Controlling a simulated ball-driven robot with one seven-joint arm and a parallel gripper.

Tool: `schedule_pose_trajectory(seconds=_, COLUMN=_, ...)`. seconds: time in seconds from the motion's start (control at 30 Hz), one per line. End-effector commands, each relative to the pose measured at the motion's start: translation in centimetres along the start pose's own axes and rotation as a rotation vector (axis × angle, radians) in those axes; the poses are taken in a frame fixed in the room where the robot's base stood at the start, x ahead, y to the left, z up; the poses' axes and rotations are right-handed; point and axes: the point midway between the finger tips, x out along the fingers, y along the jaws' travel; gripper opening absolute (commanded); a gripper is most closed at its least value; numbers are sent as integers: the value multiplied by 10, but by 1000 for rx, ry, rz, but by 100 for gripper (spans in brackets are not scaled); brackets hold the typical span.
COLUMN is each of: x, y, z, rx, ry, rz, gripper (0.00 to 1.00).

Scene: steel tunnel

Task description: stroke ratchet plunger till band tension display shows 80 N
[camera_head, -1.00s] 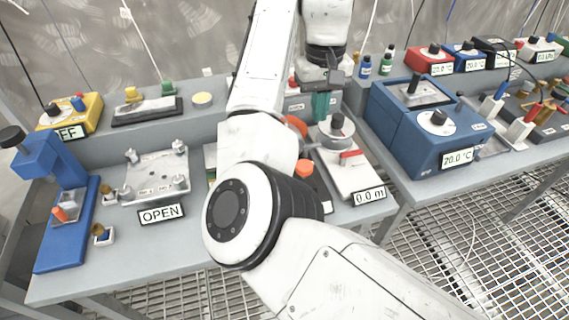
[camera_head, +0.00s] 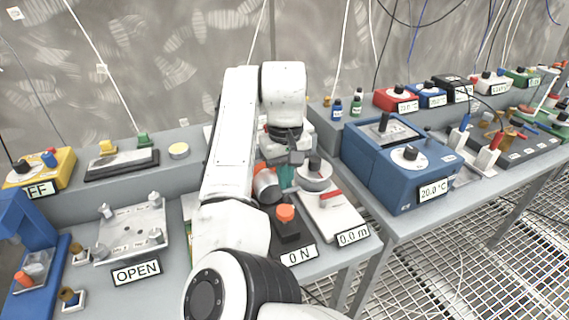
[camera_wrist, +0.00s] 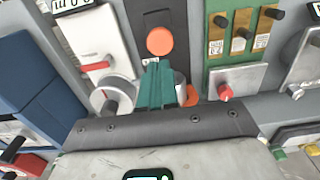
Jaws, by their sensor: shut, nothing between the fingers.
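The ratchet plunger (camera_head: 286,213) has an orange cap and stands upright on a dark base. Its cap also shows in the wrist view (camera_wrist: 160,42). The band tension display (camera_head: 298,254) in front of it reads 0 N. My gripper (camera_head: 287,178) is behind the plunger in the head view, with teal fingers shut and empty. A grey and orange drum (camera_head: 267,185) lies beside my fingers, partly hidden by my arm.
A white unit with a red lever (camera_head: 330,196) and a display (camera_head: 352,236) stands right of the plunger. A large blue box (camera_head: 405,185) reading 20.0 °C stands further right.

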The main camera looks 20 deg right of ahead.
Motion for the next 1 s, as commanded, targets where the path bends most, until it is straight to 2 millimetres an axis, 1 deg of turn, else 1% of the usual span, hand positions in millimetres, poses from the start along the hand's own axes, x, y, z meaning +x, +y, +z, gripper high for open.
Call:
schedule_pose_trajectory(seconds=0.03, x=10, y=-1, z=1, rx=-1, ry=-3, rz=0, gripper=0)
schedule_pose_trajectory(seconds=0.2, x=40, y=-1, z=1, rx=-1, ry=-2, rz=0, gripper=0)
schedule_pose_trajectory(seconds=0.3, x=54, y=0, z=1, rx=0, ry=-2, rz=0, gripper=0)
schedule_pose_trajectory(seconds=0.4, x=64, y=0, z=0, rx=-1, ry=-1, rz=0, gripper=0)
schedule_pose_trajectory(seconds=0.53, x=70, y=0, z=0, rx=0, ry=0, rz=0, gripper=0)
schedule_pose_trajectory(seconds=0.9, x=72, y=0, z=0, rx=0, ry=0, rz=0, gripper=0)
schedule_pose_trajectory(seconds=1.0, x=77, y=0, z=1, rx=0, ry=-1, rz=2, gripper=0)
